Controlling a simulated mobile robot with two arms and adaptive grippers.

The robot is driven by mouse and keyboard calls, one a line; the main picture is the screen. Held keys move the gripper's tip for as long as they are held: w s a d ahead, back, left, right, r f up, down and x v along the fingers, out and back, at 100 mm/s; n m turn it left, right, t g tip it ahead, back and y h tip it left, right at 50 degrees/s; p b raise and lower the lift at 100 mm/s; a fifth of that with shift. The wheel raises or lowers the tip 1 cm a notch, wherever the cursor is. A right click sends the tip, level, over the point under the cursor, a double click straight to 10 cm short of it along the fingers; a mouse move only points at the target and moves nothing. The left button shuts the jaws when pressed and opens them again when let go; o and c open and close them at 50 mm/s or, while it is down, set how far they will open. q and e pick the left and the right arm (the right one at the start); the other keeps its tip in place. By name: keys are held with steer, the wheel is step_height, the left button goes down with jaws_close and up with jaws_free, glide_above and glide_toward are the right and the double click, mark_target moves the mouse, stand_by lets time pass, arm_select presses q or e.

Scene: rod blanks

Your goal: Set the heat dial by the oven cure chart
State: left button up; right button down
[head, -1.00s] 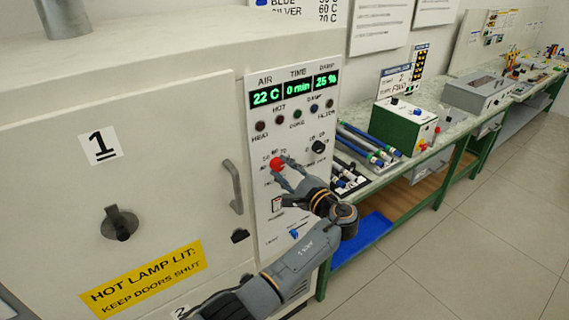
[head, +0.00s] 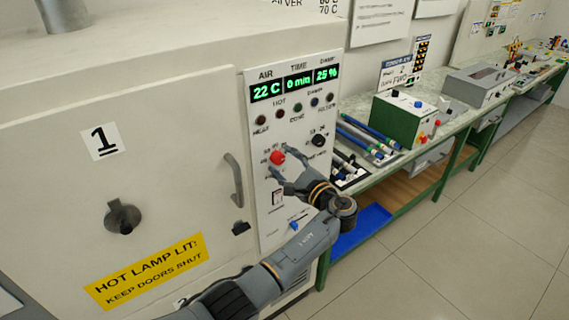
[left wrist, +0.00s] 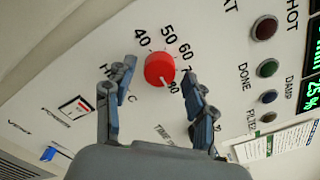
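The red heat dial (head: 277,157) sits on the white oven control panel. It also shows in the left wrist view (left wrist: 160,69), with 40, 50, 60 and higher numbers printed around it. A small white mark shows at its lower right edge, near the high numbers. My left gripper (head: 280,164) is open at the dial; in the left wrist view its fingers (left wrist: 158,73) stand either side of the dial, with gaps visible. My right gripper is out of view.
The panel displays (head: 297,84) read 22 C, 0 min and 25 %. A black knob (head: 318,140) sits right of the dial, and a blue slider (head: 296,226) below. The oven door handle (head: 235,180) sticks out left. Rods (head: 370,137) lie on the bench at right.

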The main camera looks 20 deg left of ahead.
arm_select(q)
steer(key=shift+d+f, duration=0.1)
steer(key=v, duration=0.7)
steer(key=shift+s, duration=0.2)
steer(key=shift+d, duration=0.1)
